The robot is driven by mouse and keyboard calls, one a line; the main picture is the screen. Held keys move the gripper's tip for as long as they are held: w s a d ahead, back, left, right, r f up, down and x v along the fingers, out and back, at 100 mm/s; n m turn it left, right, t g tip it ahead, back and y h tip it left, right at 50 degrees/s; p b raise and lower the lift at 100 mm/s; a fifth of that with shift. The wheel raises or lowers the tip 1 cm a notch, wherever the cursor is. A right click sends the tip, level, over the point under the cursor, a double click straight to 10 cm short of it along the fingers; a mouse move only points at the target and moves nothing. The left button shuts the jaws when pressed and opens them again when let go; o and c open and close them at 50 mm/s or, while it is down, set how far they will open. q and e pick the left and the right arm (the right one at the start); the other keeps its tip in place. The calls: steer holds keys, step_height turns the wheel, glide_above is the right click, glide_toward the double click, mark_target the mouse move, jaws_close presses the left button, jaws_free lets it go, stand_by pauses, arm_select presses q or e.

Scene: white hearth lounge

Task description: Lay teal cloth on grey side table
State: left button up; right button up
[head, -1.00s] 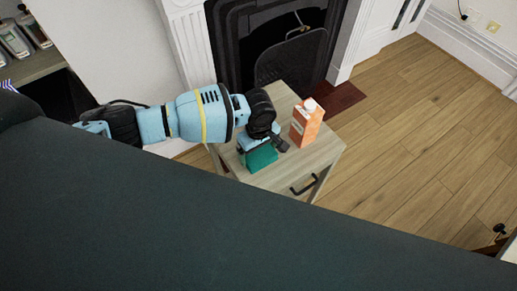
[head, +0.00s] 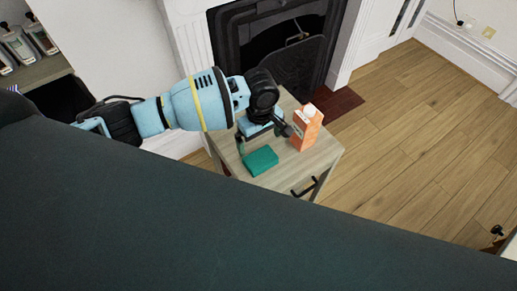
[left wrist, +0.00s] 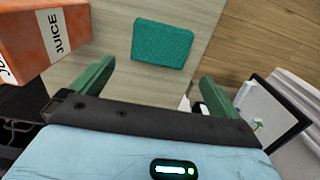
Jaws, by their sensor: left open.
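The teal cloth (head: 261,160) lies folded and flat on top of the grey side table (head: 232,150), near its front left edge. In the left wrist view the cloth (left wrist: 162,44) lies apart from the fingers, on the bare tabletop (left wrist: 120,20). My left gripper (head: 262,142) is open and empty, just behind the cloth in the head view. Its two green fingers (left wrist: 155,82) stand apart in the left wrist view, with nothing between them. My right gripper is not in view.
An orange juice carton (head: 308,128) stands on the table, close to the right of my left gripper. A black fireplace (head: 285,50) is behind the table. A shelf with bottles (head: 25,50) is at the upper left.

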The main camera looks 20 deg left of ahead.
arm_select(q)
steer(key=shift+r, duration=1.95)
